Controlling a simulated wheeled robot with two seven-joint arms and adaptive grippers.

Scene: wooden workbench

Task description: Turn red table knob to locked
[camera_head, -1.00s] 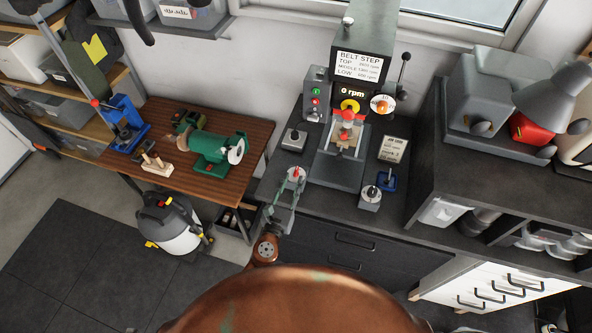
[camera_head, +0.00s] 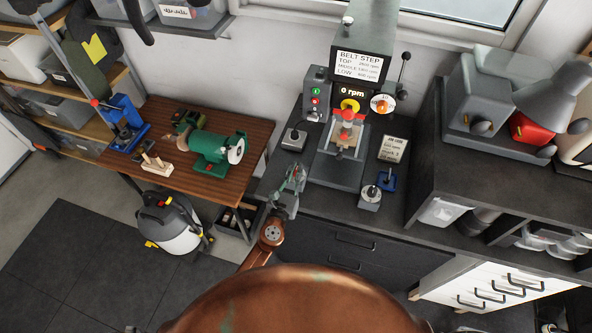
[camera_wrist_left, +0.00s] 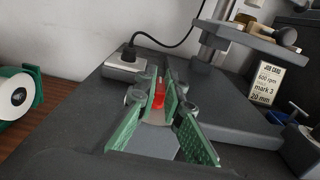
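The red table knob (camera_wrist_left: 158,95) shows in the left wrist view, upright between the finger pads at the near side of the drill press. My left gripper (camera_wrist_left: 161,88) is open, with its green-padded fingers on both sides of the knob. I cannot tell whether either pad touches it. The knob's current setting cannot be read. My right gripper is not in view.
The drill press (camera_head: 362,40) stands behind, its display showing 0 rpm. A small grey box with a black plug (camera_wrist_left: 125,63) lies left of the fingers. A job card (camera_wrist_left: 265,79) and a blue item (camera_head: 386,180) are to the right.

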